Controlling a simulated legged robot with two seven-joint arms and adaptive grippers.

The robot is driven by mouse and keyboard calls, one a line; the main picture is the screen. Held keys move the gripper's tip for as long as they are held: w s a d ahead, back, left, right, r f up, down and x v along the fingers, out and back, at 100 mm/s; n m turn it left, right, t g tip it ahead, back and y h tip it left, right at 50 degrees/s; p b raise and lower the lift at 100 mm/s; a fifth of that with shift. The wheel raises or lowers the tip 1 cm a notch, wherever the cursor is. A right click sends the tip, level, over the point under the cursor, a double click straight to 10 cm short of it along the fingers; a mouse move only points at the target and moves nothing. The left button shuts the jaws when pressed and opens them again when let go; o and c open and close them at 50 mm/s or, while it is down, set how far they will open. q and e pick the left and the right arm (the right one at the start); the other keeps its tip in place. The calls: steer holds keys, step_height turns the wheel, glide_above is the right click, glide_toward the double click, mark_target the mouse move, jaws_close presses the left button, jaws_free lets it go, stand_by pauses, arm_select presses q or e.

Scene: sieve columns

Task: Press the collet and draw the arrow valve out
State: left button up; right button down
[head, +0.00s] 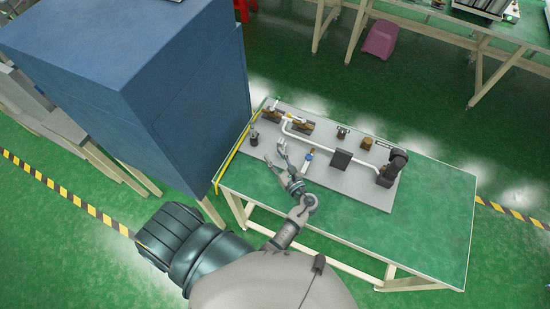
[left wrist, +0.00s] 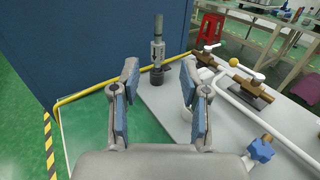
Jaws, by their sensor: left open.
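The arrow valve (left wrist: 157,48) is a grey upright cylinder with a dark arrow on its side. It stands in a dark round collet or base (left wrist: 157,75) on the grey plate, and the head view shows it small at the plate's left end (head: 254,132). My left gripper (head: 275,154) is open and empty. In the left wrist view its two blue-padded fingers (left wrist: 160,88) are spread, with the valve beyond the gap between them, apart from both. My right gripper is in neither view.
The grey plate (head: 340,184) lies on a green table (head: 430,225). A white pipe (head: 318,146), brass valves (head: 302,126), a blue-handled fitting (left wrist: 260,149) and black blocks (head: 340,158) stand right of the arrow valve. A tall blue cabinet (head: 190,90) rises close on the left.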

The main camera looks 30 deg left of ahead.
mark_target(253, 130)
arm_select(q)
steer(key=b+x, duration=0.3)
steer(key=x, duration=1.4)
steer(key=shift+a, duration=0.15)
jaws_close()
